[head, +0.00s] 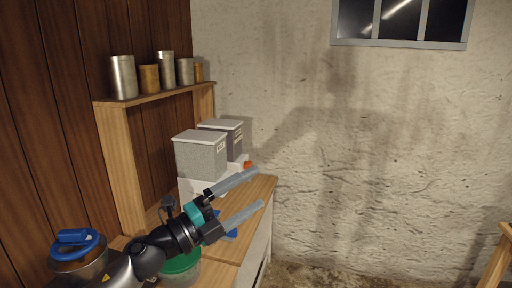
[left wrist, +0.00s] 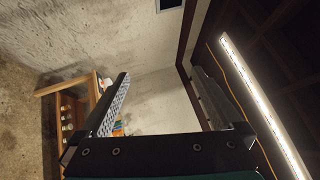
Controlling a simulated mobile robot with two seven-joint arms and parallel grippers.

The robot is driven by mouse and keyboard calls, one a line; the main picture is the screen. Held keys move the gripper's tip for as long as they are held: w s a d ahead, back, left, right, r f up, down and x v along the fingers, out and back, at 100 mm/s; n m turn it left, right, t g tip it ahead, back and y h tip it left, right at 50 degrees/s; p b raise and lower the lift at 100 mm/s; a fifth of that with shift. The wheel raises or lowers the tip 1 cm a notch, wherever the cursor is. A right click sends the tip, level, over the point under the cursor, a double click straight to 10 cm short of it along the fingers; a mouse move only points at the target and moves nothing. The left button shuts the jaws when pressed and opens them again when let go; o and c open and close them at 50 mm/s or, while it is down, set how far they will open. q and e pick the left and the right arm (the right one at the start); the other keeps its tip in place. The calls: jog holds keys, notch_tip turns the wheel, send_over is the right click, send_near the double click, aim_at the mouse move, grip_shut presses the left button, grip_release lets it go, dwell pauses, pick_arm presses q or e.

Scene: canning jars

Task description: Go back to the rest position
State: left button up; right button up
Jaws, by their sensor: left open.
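My left gripper (head: 250,193) reaches in from the lower left in the head view, above the wooden counter. Its two grey fingers are spread apart with nothing between them, pointing right and slightly up. In the left wrist view the fingers (left wrist: 165,98) also stand wide apart, with wall and ceiling between them. A green-lidded container (head: 181,265) is partly hidden behind my left arm. A pot with a blue handle or clamp on top (head: 78,245) stands at the lower left. My right gripper is not in view.
Two grey speckled bins (head: 200,158) stand at the back of the counter (head: 262,187). A wooden shelf (head: 150,97) holds several metal and wooden canisters. Open floor lies to the right, with another wooden piece (head: 497,262) at the edge. The wrist view shows a shelf unit (left wrist: 72,112) and a ceiling lamp (left wrist: 262,105).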

pick_arm(q)
jog(key=s+a+f+n+t+y, duration=0.25)
jog(key=a+f+n+y, duration=0.5)
jog(key=n, duration=0.45)
jog(key=s+a+f+n+t+y, duration=0.1)
jog(key=s+a+f+n+y, duration=0.2)
jog(key=a+f+n+y, duration=0.55)
jog(key=s+d+f+n+g, duration=0.1)
jog(key=s+f+n+g, duration=0.45)
jog(key=s, duration=0.75)
jog(key=s+d+f+n+g, duration=0.1)
jog(key=s+f+n+g, duration=0.1)
jog(key=s+f+g, duration=0.8)
jog(key=s+f+t+b, duration=0.3)
jog(key=f+b, duration=0.6)
jog(key=f, duration=2)
jog(key=s+a+f+g+b, duration=0.1)
jog(key=s+f+b, duration=0.3)
jog(key=s+f, duration=0.4)
jog(key=s+a+f+g+b, duration=0.1)
jog(key=s+f+b, duration=0.3)
jog(key=s+f, duration=0.4)
notch_tip(320, 180, down, 6)
jog(key=shift+a+f+y, duration=0.1)
jog(key=shift+a+y, duration=0.3)
jog(key=shift+a, duration=0.25)
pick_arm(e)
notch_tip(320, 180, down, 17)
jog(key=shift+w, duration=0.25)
